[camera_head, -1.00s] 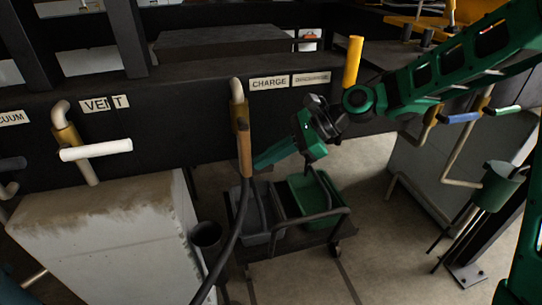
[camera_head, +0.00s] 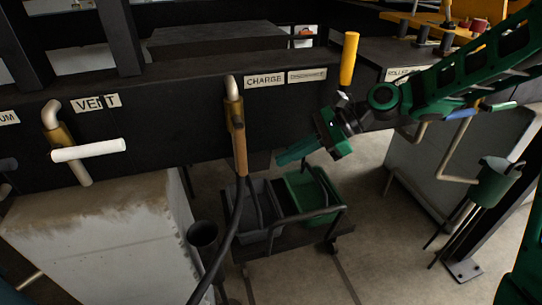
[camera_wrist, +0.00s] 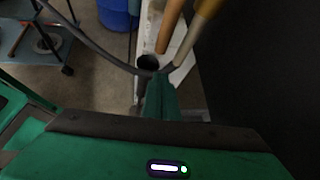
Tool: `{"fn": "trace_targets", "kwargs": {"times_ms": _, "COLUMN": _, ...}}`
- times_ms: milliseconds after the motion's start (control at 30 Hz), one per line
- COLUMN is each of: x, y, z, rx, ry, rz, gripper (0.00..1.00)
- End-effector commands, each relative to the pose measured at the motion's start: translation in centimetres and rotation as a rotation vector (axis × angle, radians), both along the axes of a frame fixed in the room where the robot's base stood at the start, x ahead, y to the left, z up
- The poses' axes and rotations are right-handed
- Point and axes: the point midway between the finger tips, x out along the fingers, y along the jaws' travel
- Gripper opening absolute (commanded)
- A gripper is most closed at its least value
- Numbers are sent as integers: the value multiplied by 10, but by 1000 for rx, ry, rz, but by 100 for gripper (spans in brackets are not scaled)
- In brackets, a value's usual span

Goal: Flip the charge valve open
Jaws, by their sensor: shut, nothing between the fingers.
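The charge valve has a brass body (camera_head: 236,112) on a pale bent pipe, left of the CHARGE label (camera_head: 264,81). Its orange-brown handle (camera_head: 240,152) hangs almost straight down, along the line of the pipe and hose. In the wrist view the handle (camera_wrist: 171,25) shows at the top, beside the brass pipe part (camera_wrist: 200,22). My gripper (camera_head: 279,160) is shut and empty, its green fingers pointing left at the handle's lower part, with a gap between in the head view. The fingers (camera_wrist: 158,97) point toward the handle in the wrist view.
A black hose (camera_head: 224,245) runs down from the valve. The VENT valve's white handle (camera_head: 88,150) sticks out at left. A cart with a grey bin (camera_head: 260,212) and a green bin (camera_head: 312,196) stands below. A yellow upright handle (camera_head: 349,58) rises behind my arm.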

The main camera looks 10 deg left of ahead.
Motion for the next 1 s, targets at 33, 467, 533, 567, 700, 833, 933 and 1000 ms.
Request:
{"fn": "trace_targets", "kwargs": {"times_ms": 33, "x": 3, "y": -11, "z": 0, "rx": 0, "ry": 0, "rz": -5, "gripper": 0}}
{"fn": "trace_targets", "kwargs": {"times_ms": 467, "x": 15, "y": -69, "z": 0, "rx": -1, "ry": -1, "rz": -1, "gripper": 0}}
{"fn": "trace_targets", "kwargs": {"times_ms": 533, "x": 16, "y": -72, "z": 0, "rx": -1, "ry": 0, "rz": 0, "gripper": 0}}
{"fn": "trace_targets", "kwargs": {"times_ms": 567, "x": 16, "y": -72, "z": 0, "rx": -1, "ry": 0, "rz": 0, "gripper": 0}}
{"fn": "trace_targets", "kwargs": {"times_ms": 700, "x": 16, "y": -73, "z": 0, "rx": -1, "ry": -1, "rz": 0, "gripper": 0}}
{"fn": "trace_targets", "kwargs": {"times_ms": 833, "x": 16, "y": -73, "z": 0, "rx": -1, "ry": -1, "rz": 0, "gripper": 0}}
{"fn": "trace_targets", "kwargs": {"times_ms": 933, "x": 16, "y": -75, "z": -1, "rx": -9, "ry": -10, "rz": 2, "gripper": 0}}
{"fn": "trace_targets", "kwargs": {"times_ms": 1000, "x": 15, "y": -82, "z": -2, "rx": -34, "ry": -41, "rz": 8, "gripper": 0}}
